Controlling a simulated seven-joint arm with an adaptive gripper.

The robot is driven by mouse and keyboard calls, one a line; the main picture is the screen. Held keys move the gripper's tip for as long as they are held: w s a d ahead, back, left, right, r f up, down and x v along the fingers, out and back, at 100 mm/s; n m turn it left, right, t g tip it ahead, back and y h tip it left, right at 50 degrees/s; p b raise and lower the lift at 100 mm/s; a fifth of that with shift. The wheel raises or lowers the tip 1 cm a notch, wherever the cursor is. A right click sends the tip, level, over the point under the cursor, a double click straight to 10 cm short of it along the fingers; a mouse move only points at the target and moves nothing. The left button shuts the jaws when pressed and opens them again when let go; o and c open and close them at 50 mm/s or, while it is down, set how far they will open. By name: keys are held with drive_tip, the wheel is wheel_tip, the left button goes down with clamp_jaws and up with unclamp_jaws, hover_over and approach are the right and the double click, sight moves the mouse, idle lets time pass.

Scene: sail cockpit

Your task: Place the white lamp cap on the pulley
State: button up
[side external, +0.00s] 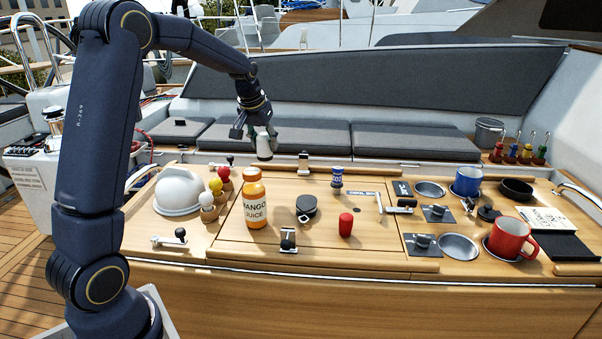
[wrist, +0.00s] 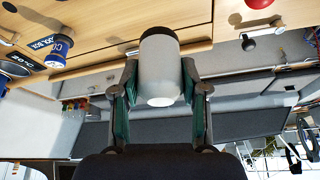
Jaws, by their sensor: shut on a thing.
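My gripper (side external: 262,133) is raised above the back edge of the wooden table, shut on a pale grey-white cylinder (side external: 265,148). In the wrist view the same cylinder has one dark end and sits between the two green-padded fingers (wrist: 160,85). I cannot tell whether it is the lamp cap. A dark round fitting (side external: 306,207), possibly the pulley, lies on the table's middle panel, below and right of my gripper.
A mango juice bottle (side external: 254,203), a red cylinder (side external: 346,224) and a blue can (side external: 337,177) stand on the middle panel. A white dome (side external: 177,192) is at the left. Blue (side external: 467,181) and red (side external: 511,238) mugs stand right. Cranks and knobs stick up along the edges.

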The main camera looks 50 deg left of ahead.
wheel_tip(320, 180, up, 10)
drive_tip(key=shift+r, duration=0.1)
drive_tip(key=s+d+m+h, duration=0.1)
drive_tip(key=s+d+m, duration=0.1)
drive_tip(key=s+d, duration=0.45)
drive_tip(key=s+d+m, duration=0.2)
drive_tip(key=s+d, duration=0.2)
drive_tip(key=d, duration=0.6)
approach(311, 199)
drive_tip(key=shift+a+r, duration=0.25)
drive_tip(key=shift+a, duration=0.05)
drive_tip(key=shift+w+f, duration=0.4)
drive_tip(key=shift+f, duration=0.1)
drive_tip(key=shift+w+a+f+t, duration=0.1)
drive_tip(key=shift+f+t, duration=0.05)
drive_tip(key=shift+f, duration=0.65)
drive_tip(key=shift+w+f+t, duration=0.1)
drive_tip(key=shift+f+t, duration=0.05)
drive_tip(key=shift+f, duration=0.7)
drive_tip(key=shift+f, duration=0.1)
